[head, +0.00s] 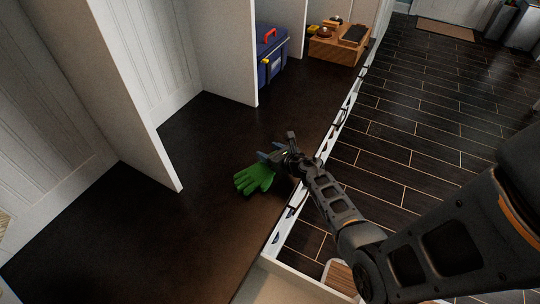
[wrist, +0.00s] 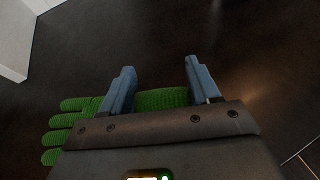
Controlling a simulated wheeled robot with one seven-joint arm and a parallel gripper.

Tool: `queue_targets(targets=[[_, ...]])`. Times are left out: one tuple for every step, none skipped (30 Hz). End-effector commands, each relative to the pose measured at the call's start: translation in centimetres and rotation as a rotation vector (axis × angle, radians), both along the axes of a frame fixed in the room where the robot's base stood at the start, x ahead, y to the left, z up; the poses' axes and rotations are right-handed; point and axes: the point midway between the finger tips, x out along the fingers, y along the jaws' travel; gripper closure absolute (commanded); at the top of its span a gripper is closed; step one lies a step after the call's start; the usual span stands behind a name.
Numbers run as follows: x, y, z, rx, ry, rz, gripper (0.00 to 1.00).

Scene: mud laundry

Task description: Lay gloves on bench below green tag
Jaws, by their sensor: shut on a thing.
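The green knit gloves (head: 254,179) are at my gripper (head: 271,153), over the dark bench (head: 205,215) near its front edge. My gripper is shut on the gloves; in the wrist view the blue fingers (wrist: 159,65) stand on either side of the green knit (wrist: 162,99). Green glove fingers (wrist: 72,122) spread out to the left of my gripper. I cannot tell whether the gloves touch the bench surface. Part of the gloves is hidden behind my gripper. No green tag shows in either view.
White upright panels (head: 150,120) divide the bench into bays. A blue toolbox (head: 271,55) with a red handle and a wooden tray (head: 336,47) with shoe-care items stand farther back. The bench around the gloves is bare. Dark tiled floor (head: 425,110) lies to the right.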

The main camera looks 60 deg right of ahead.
Motion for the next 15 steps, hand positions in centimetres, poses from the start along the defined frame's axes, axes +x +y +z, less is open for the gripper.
queue_targets(targets=[[0.00,-0.05,-0.16,-0.001,-0.001,-0.001,0.70],[0.00,-0.05,-0.13,-0.001,-0.001,-0.001,0.70],[0.01,-0.05,-0.07,-0.001,0.000,0.000,0.70],[0.00,-0.03,-0.04,-0.001,0.000,0.000,0.70],[0.01,-0.03,-0.04,-0.001,0.000,0.000,0.70],[0.01,-0.03,-0.04,-0.001,0.000,0.000,0.70],[0.01,-0.03,-0.04,-0.001,0.000,0.000,0.70],[0.01,-0.01,-0.07,-0.001,0.000,0.000,0.70],[0.01,0.00,-0.19,-0.001,0.000,0.000,0.70],[0.02,0.00,-0.31,0.000,0.000,0.001,0.70],[0.02,0.02,-0.43,0.000,0.000,0.001,0.70],[0.02,0.01,-0.44,0.000,0.000,0.001,0.38],[0.01,0.02,-0.35,0.000,0.000,0.001,0.35],[0.01,0.02,-0.34,0.000,0.000,0.001,0.32],[0.01,0.01,-0.34,0.000,0.000,0.001,0.28]])
